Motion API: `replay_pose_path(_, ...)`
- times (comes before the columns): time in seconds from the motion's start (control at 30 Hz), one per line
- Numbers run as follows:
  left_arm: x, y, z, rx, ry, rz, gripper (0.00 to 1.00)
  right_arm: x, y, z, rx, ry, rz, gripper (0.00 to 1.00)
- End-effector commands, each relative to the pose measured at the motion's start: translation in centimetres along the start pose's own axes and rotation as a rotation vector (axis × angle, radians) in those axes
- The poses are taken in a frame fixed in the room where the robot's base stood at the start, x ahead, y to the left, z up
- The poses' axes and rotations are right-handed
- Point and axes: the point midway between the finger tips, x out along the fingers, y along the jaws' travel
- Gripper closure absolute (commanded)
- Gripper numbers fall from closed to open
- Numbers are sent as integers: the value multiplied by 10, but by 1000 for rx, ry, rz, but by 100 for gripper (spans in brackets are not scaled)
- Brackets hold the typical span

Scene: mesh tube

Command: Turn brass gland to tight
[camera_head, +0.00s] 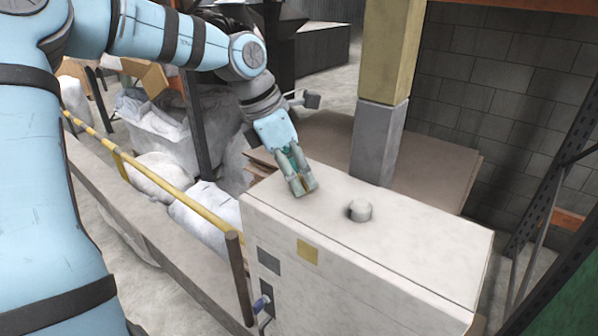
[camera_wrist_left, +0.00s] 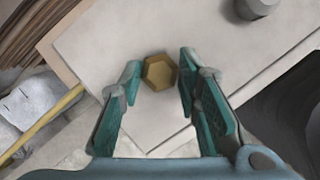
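The brass gland (camera_wrist_left: 159,72) has a hexagonal head and shows in the left wrist view over the pale cabinet top (camera_wrist_left: 105,40). My left gripper (camera_wrist_left: 159,78) is open, with one green-padded finger on each side of the gland. A small gap shows between the gland and each fingertip. In the head view my left gripper (camera_head: 303,188) points down at the left part of the cabinet top (camera_head: 400,235), and its fingers mostly hide the gland. I cannot tell how far down the fingers reach around it. My right gripper is in neither view.
A short grey cylinder (camera_head: 360,210) stands on the cabinet top, to the right of my left gripper. A grey and yellow post (camera_head: 380,140) rises behind the cabinet. A yellow rail (camera_head: 150,178) and white sacks (camera_head: 205,212) are at the left. The front right of the cabinet top is clear.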

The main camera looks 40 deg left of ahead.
Motion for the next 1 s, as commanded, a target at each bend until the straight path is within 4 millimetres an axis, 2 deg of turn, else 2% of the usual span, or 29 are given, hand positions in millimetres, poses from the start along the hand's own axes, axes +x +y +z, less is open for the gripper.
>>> replay_pose_path(0.13,-1,0,2,16,-5,-7,97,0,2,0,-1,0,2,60)
replay_pose_path(0.3,-1,1,2,131,-6,-53,97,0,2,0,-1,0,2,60)
replay_pose_path(0.53,-2,2,2,140,-7,-55,97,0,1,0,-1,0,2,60)
replay_pose_path(0.57,-2,2,2,140,-7,-55,68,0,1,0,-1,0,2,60)
replay_pose_path(0.67,-2,2,2,140,-6,-55,52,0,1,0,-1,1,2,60)
replay_pose_path(0.7,-2,1,2,139,-6,-55,50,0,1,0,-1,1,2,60)
replay_pose_path(1.0,-4,1,1,138,-5,-56,50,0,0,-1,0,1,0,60)
